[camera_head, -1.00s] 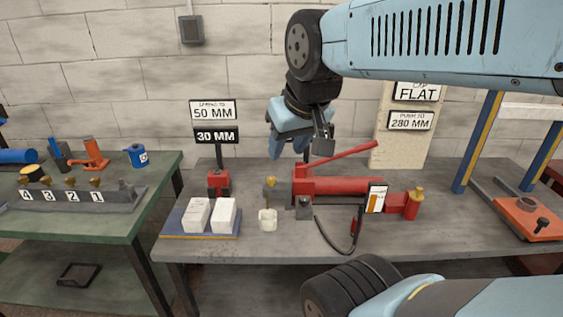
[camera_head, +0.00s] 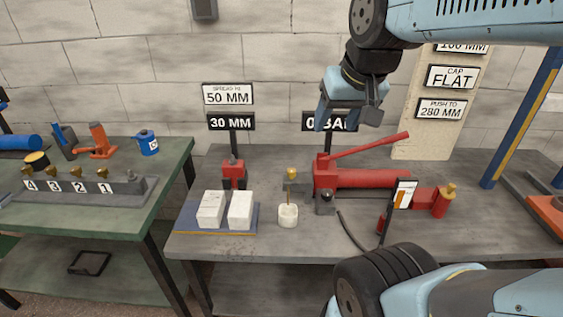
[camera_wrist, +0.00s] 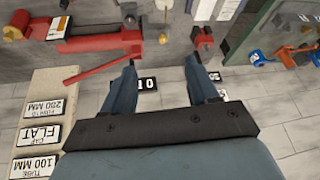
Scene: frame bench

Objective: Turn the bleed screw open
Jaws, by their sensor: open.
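A small brass-topped screw (camera_head: 291,174), apparently the bleed screw, stands upright on a grey block at the left end of the red hand pump (camera_head: 365,179). A white cup (camera_head: 288,216) stands in front of it. In the wrist view the brass top (camera_wrist: 163,38) shows just beyond my fingertips, with the pump (camera_wrist: 95,42) to its left. My gripper (camera_head: 346,122) is open and empty, pointing down, high above the bench and behind the pump. Its two blue fingers (camera_wrist: 161,64) are well apart and touch nothing.
White blocks (camera_head: 240,210) lie on a blue tray left of the cup. A red jack (camera_head: 233,174) and sign posts (camera_head: 231,122) stand behind. The raised red pump handle (camera_head: 375,147) lies under my gripper. A black hose (camera_head: 350,232) and gauge card (camera_head: 404,194) are in front.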

